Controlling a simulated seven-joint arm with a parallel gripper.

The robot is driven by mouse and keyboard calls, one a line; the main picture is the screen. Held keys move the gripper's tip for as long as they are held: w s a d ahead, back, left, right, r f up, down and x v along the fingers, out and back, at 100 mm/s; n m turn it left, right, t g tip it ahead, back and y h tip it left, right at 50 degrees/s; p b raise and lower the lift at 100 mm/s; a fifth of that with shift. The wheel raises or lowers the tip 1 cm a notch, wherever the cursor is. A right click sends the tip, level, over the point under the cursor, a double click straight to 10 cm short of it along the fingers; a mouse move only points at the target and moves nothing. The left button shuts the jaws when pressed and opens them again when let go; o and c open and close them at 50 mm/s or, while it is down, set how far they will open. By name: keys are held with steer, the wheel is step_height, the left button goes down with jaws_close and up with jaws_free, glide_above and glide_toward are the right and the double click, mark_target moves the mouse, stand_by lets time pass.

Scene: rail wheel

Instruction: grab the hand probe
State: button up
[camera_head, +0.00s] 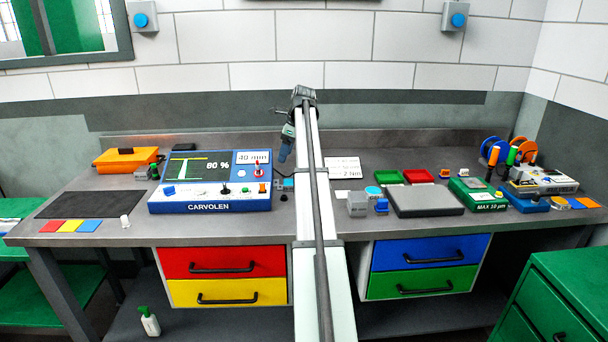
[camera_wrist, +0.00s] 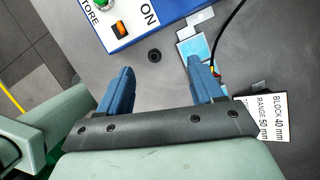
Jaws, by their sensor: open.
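My gripper (camera_wrist: 160,68) is open and empty above the grey bench in the wrist view, its two blue fingers apart. In the head view my gripper (camera_head: 286,149) points down behind my arm, right of the blue CARVOLEN console. A black cable (camera_wrist: 232,25) runs down to a small red and yellow piece (camera_wrist: 214,71) beside the right finger. That piece may be part of the hand probe; the right finger hides what lies beneath it, so I cannot make out the probe's whole shape. A light-blue pad (camera_wrist: 193,48) lies next to the cable.
The CARVOLEN console (camera_head: 210,181) stands left of my arm; its corner (camera_wrist: 128,36) shows in the wrist view. A white label card (camera_wrist: 266,117) lies at the right. A dark round piece (camera_wrist: 155,56) sits on the bench between the fingers. A grey plate (camera_head: 425,200) lies farther right.

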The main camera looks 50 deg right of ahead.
steer(key=s+d+r+m+g+h, duration=0.1)
steer(key=d+r, duration=0.2)
steer(key=d, duration=0.7)
steer(key=f, duration=0.5)
steer(key=w+f, duration=0.1)
steer(key=f, duration=0.2)
steer(key=shift+a+f, duration=0.15)
steer(key=shift+f, duration=0.15)
steer(key=shift+w+a+f, duration=0.1)
steer(key=shift+a+f, duration=0.05)
steer(key=shift+f, duration=0.75)
steer(key=shift+w+a+f, duration=0.1)
steer(key=shift+a+f, duration=0.05)
steer(key=shift+f, duration=0.75)
steer(key=shift+w+a+f, duration=0.1)
steer(key=shift+a+f, duration=0.05)
steer(key=shift+f, duration=0.75)
steer(key=c, duration=1.2)
